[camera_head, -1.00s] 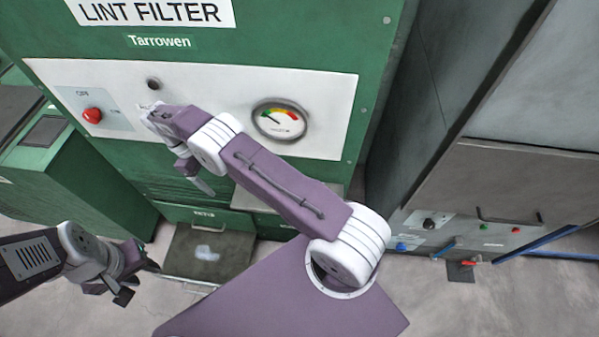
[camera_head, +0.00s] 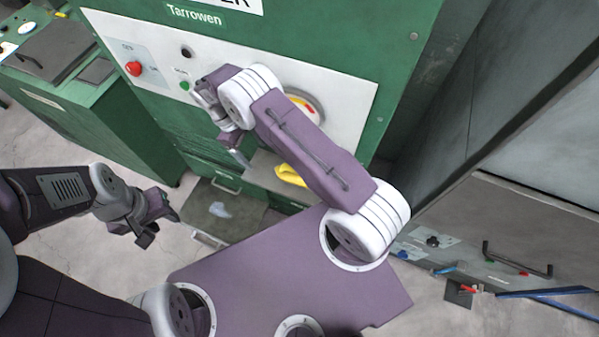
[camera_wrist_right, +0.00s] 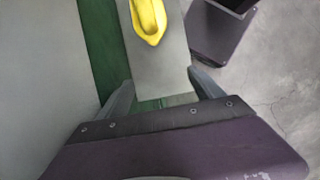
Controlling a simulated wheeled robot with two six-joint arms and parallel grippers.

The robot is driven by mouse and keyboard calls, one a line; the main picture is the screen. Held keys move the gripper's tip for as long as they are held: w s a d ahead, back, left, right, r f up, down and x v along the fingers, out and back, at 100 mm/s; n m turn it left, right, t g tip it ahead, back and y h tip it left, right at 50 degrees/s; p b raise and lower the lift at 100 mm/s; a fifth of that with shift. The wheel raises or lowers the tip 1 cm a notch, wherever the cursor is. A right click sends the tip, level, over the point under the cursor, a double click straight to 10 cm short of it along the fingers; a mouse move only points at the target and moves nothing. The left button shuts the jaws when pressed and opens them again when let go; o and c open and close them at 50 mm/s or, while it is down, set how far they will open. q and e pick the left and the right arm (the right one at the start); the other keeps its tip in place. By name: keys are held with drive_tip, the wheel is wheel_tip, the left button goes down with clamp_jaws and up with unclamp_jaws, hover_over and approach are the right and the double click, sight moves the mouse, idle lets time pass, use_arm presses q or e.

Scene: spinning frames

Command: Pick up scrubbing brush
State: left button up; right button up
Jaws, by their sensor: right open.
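A yellow object (camera_head: 290,174) lies on the grey shelf (camera_head: 261,166) at the front of the green machine, partly hidden by my right arm. It may be the scrubbing brush, but I cannot see bristles. In the right wrist view the yellow object (camera_wrist_right: 149,20) is at the top, cut by the frame edge, beyond my fingers. My right gripper (camera_wrist_right: 163,92) is open and empty, apart from it. In the head view my right gripper (camera_head: 235,148) hangs in front of the machine's panel. My left gripper (camera_head: 156,226) is at the lower left, its fingers apart and empty.
The green machine (camera_head: 400,100) has a white panel with a red button (camera_head: 133,68) and a gauge. A dark open tray (camera_head: 205,222) juts out low, below the shelf. A grey machine (camera_head: 480,200) stands at right. Concrete floor shows at lower left.

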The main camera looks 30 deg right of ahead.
drive_tip(key=s+d+p, duration=0.1)
drive_tip(key=s+d, duration=0.2)
drive_tip(key=s+d+p, duration=0.2)
drive_tip(key=s+d, duration=0.1)
drive_tip(key=s, duration=0.1)
drive_tip(key=s+d+p, duration=0.1)
drive_tip(key=s+d, duration=0.2)
drive_tip(key=s, duration=0.1)
drive_tip(key=shift+s+d, duration=0.25)
drive_tip(key=shift+d, duration=0.15)
drive_tip(key=p+x, duration=0.1)
drive_tip(key=x, duration=0.4)
drive_tip(key=c, duration=1.6)
